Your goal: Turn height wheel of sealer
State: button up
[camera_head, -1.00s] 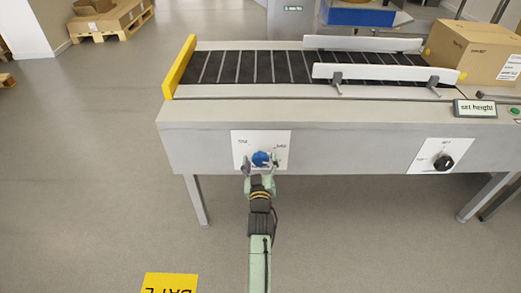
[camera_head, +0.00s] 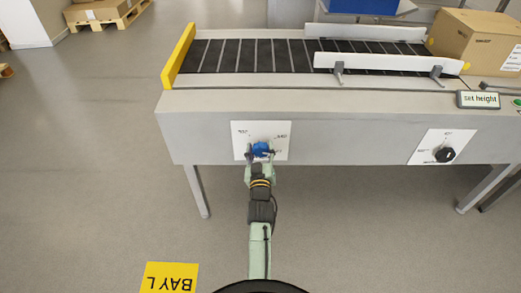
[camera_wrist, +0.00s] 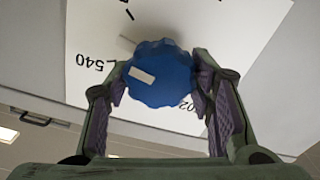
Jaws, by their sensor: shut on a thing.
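The blue height wheel (camera_head: 261,149) sits on a white dial plate (camera_head: 280,131) on the front panel of the sealer (camera_head: 340,133). In the wrist view the wheel (camera_wrist: 165,80) is a scalloped blue knob with a white mark on its face toward the left. Printed numbers and tick marks show on the plate (camera_wrist: 85,40) around it. My gripper (camera_head: 260,156) is at the wheel from the front. Its two purple-padded fingers (camera_wrist: 160,85) are shut on the wheel's left and right sides.
A second, black knob (camera_head: 445,154) sits on another plate to the right. A "set height" display (camera_head: 478,99) is on the top edge. A cardboard box (camera_head: 475,40) stands at the belt's right end.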

jog(key=shift+c, duration=1)
jog(key=m+p, duration=0.1)
jog(key=m, duration=0.4)
jog(key=shift+d+m, duration=0.1)
jog(key=shift+m, duration=0.2)
jog(key=shift+r, duration=0.1)
jog(key=o, duration=1.2)
jog(key=shift+c, duration=0.2)
jog(key=s, duration=0.7)
jog(key=shift+s, duration=0.25)
